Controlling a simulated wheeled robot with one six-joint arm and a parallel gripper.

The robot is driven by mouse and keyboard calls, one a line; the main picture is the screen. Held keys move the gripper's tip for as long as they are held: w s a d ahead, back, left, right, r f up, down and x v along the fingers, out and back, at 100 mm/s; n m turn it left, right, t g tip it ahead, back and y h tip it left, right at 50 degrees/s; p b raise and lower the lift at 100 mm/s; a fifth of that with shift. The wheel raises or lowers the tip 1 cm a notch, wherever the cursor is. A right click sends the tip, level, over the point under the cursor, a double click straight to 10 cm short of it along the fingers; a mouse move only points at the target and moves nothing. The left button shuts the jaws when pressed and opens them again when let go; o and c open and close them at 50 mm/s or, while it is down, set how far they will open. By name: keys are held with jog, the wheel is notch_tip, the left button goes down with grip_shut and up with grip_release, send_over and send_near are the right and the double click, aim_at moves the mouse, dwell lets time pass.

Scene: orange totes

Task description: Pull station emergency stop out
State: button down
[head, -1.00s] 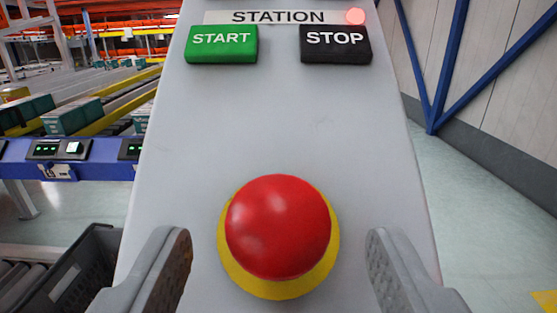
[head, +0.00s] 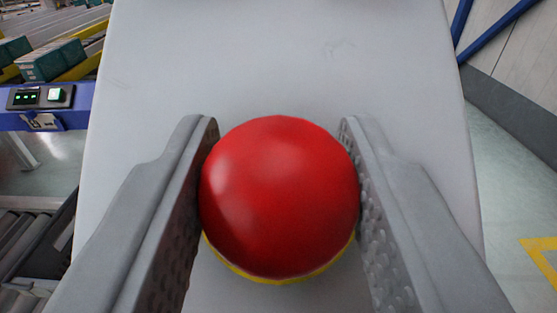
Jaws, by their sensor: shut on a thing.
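The station emergency stop (head: 278,195) is a large red round button in the middle of the head view. A thin edge of its yellow base ring (head: 262,278) shows below it; the rest of the ring is hidden by the button. The button sits on the light grey station panel (head: 275,60). My gripper (head: 278,170) has one grey textured finger on each side of the button. Its fingers are shut on the button's left and right sides.
At the left is a blue conveyor rail (head: 45,118) with a small control box (head: 40,97), and teal boxes (head: 50,60) behind it. At the right are open floor (head: 505,185), a blue brace (head: 495,30) and a wall. The panel above the button is bare.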

jog(key=shift+s+r, duration=0.35)
jog(key=shift+r, duration=0.1)
jog(key=c, duration=0.9)
grip_release()
jog(key=shift+s, duration=0.1)
jog(key=s, duration=1.7)
jog(key=shift+s+d, duration=0.15)
jog(key=shift+d, duration=0.2)
